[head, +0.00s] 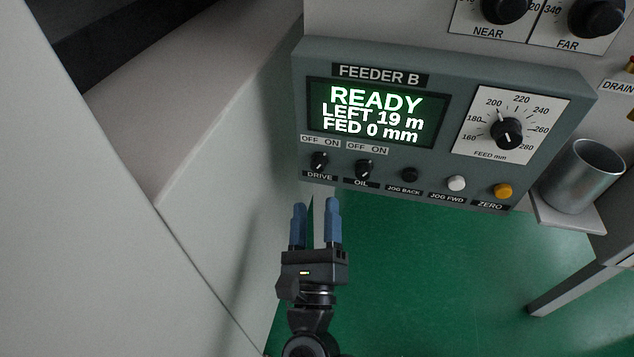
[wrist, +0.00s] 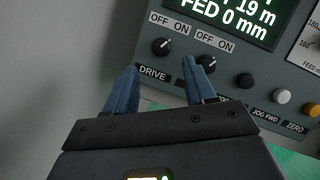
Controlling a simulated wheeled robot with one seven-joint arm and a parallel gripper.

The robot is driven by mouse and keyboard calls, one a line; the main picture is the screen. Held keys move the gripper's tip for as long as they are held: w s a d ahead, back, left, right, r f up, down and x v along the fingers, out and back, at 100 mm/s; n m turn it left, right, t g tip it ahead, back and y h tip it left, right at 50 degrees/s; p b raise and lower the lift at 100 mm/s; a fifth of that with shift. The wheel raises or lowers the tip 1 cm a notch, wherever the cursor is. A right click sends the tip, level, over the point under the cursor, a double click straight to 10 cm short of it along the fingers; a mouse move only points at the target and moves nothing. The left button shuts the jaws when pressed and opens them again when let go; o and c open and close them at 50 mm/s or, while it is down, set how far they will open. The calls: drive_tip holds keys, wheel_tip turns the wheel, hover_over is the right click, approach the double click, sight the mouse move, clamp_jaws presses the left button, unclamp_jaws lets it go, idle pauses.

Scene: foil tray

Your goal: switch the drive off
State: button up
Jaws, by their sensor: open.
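The DRIVE switch (head: 319,160) is a small black rotary knob at the lower left of the grey FEEDER B panel (head: 460,85). OFF and ON labels sit above it. In the wrist view the DRIVE knob (wrist: 161,47) has a white mark that appears to lean up and right, towards ON. My gripper (head: 316,204) has blue fingers, open and empty, just below the DRIVE knob in the head view. In the wrist view the fingertips (wrist: 159,67) lie either side of a line below the knob, apart from it.
The OIL switch (head: 364,168) is close right of DRIVE, then JOG BACK (head: 409,174), JOG FWD (head: 457,183) and ZERO (head: 503,191) buttons. The display (head: 375,112) reads READY, LEFT 19 m, FED 0 mm. A feed dial (head: 507,133) and metal cup (head: 577,177) are farther right.

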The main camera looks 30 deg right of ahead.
sight(317, 169)
drive_tip(key=x, duration=0.7)
drive_tip(key=shift+w+d+r, duration=0.1)
drive_tip(key=shift+w, duration=0.05)
drive_tip(key=shift+c, duration=0.3)
drive_tip(key=c, duration=1)
drive_tip(key=shift+o, duration=0.2)
